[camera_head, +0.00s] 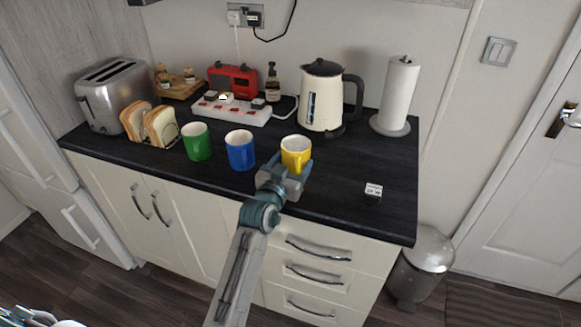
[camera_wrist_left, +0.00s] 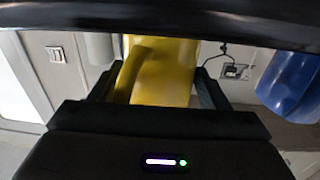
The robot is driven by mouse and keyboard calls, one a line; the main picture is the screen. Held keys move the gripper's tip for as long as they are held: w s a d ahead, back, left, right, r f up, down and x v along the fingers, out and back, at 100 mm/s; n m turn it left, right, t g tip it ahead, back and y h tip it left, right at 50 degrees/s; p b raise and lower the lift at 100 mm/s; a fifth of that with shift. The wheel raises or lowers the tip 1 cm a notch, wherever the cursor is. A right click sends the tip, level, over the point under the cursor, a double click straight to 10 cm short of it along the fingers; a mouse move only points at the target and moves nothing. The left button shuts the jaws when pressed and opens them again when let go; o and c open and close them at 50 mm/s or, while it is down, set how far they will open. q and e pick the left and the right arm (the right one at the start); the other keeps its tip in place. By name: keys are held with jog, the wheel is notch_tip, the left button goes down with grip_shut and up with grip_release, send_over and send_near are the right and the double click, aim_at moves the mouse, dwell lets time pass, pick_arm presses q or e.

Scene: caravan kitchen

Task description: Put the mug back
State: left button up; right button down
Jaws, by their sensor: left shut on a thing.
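A yellow mug (camera_head: 296,150) is upright at the front of the dark counter (camera_head: 345,185), right of the other two mugs. My left gripper (camera_head: 287,178) reaches up from the counter's front edge and is shut on the yellow mug. In the left wrist view, upside down, the yellow mug (camera_wrist_left: 165,72) sits between the two dark fingers. I cannot tell whether its base touches the counter. A blue mug (camera_head: 240,152) and a green mug (camera_head: 197,142) stand in a row to its left. The blue mug (camera_wrist_left: 290,85) also shows in the left wrist view. My right gripper is not clearly seen.
Behind the mugs are a white power strip (camera_head: 232,112), a red radio (camera_head: 233,80) and a cream kettle (camera_head: 322,98). A toaster (camera_head: 113,95) and a toast rack (camera_head: 150,125) stand left. A paper towel roll (camera_head: 397,95) and a small box (camera_head: 374,191) are right. The front right counter is mostly clear.

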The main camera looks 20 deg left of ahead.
pick_arm(q)
jog(key=shift+f, duration=0.7)
jog(key=shift+w+a+f, duration=0.15)
jog(key=shift+w+f, duration=0.1)
jog(key=shift+w, duration=0.3)
jog(key=o, duration=1)
jog(key=shift+s, duration=0.15)
jog(key=shift+c, duration=0.2)
jog(key=o, duration=0.4)
jog(key=shift+s+r, duration=0.1)
jog(key=shift+s, duration=0.05)
jog(key=shift+c, duration=0.2)
jog(key=shift+o, duration=0.4)
jog(key=shift+s+r, duration=0.1)
jog(key=s+b, duration=0.2)
jog(key=s, duration=0.9)
jog(key=shift+s+a+b, duration=0.35)
jog(key=shift+a, duration=0.1)
pick_arm(e)
jog(key=w+f, duration=0.3)
jog(key=shift+w, duration=0.2)
